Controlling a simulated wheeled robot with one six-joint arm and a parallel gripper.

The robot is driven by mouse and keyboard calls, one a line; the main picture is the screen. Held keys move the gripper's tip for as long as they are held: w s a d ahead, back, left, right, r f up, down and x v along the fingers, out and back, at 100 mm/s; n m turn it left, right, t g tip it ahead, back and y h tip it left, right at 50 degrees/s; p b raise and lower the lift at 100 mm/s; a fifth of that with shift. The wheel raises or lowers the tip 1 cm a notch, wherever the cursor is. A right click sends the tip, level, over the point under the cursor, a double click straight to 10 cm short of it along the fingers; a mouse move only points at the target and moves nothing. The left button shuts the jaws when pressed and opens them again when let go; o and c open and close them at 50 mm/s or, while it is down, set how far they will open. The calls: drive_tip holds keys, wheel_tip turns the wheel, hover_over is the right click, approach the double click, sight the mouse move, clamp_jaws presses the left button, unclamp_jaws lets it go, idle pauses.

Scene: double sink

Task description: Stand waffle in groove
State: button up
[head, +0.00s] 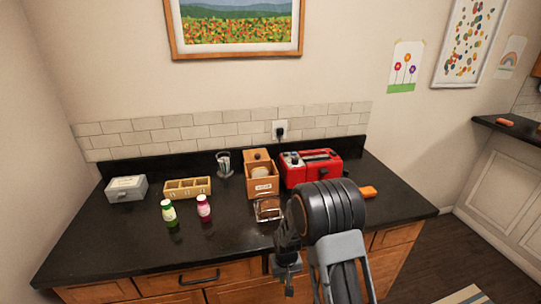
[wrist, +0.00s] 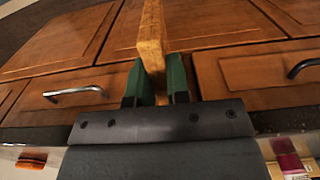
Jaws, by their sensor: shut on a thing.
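My gripper (wrist: 156,78) has two green fingers and is shut on a tan, flat waffle (wrist: 152,35), held on edge between them in the wrist view. In the head view my gripper (head: 286,264) hangs at the counter's front edge, and the waffle cannot be made out there. A small rack (head: 267,208) with brown slices or a brown face stands on the counter, just behind and left of my gripper. Its grooves are too small to make out, and my arm partly hides the area beside it.
A red toaster (head: 314,167), a wooden box (head: 261,181) and a glass holder (head: 224,164) stand behind the rack. Farther left are a compartment box (head: 187,187), a grey box (head: 126,188), a green bottle (head: 169,211) and a pink bottle (head: 204,208). The front left counter is clear.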

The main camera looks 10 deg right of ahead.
wheel_tip(320, 180, up, 7)
drive_tip(key=p, duration=0.4)
drive_tip(key=shift+f+p, duration=0.15)
drive_tip(key=shift+p, duration=0.25)
drive_tip(key=w+r+n, duration=0.5)
drive_tip(key=r+n, duration=0.4)
drive_tip(key=r, duration=0.1)
drive_tip(key=w+r+n+b, duration=0.1)
drive_tip(key=w+r+n, duration=0.5)
drive_tip(key=r+n, duration=0.3)
wheel_tip(320, 180, up, 2)
drive_tip(key=shift+w, duration=0.3)
